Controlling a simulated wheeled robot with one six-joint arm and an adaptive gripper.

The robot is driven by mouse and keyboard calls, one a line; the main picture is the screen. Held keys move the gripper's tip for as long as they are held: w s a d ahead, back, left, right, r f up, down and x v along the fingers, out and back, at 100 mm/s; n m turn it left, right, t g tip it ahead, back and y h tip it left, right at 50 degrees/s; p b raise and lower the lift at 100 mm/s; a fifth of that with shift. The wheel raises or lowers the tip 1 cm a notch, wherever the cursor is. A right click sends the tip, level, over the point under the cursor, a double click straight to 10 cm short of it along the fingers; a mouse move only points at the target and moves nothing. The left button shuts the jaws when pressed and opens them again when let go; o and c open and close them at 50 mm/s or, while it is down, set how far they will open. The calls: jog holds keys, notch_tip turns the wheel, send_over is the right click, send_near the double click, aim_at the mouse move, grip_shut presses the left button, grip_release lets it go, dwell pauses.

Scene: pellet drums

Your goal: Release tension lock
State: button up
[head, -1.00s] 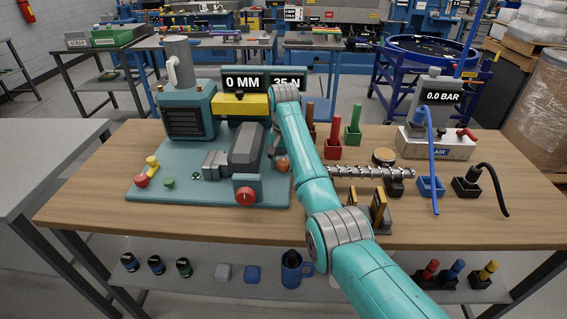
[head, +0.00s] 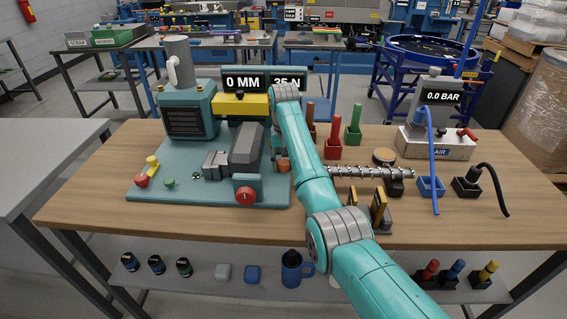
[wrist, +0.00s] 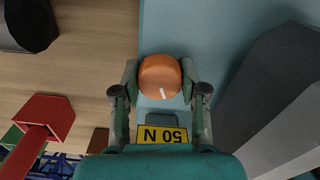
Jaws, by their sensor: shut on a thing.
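In the wrist view a round orange knob (wrist: 160,76) with a short white mark sits between the two fingers of my gripper (wrist: 161,88), which is shut on it. A yellow "50 N" label (wrist: 162,135) lies just below it in that view. In the head view the knob (head: 284,167) shows at the right edge of the teal machine base (head: 150,192), partly hidden by my arm. Displays on the machine read "0 MM" (head: 243,83) and a partly covered force value (head: 288,80) ending in "N".
A grey block (head: 246,146) and a red knob (head: 246,196) stand left of the orange knob. Red (head: 333,147) and green (head: 352,137) handled holders, a metal screw (head: 360,173) and an air unit (head: 436,143) stand to the right. The front strip of the wooden bench (head: 200,227) is clear.

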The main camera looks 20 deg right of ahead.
jog(key=n, duration=1.3)
jog(key=shift+n, duration=0.3)
dwell(0.4)
jog(key=o, duration=1.1)
jog(key=shift+o, duration=0.2)
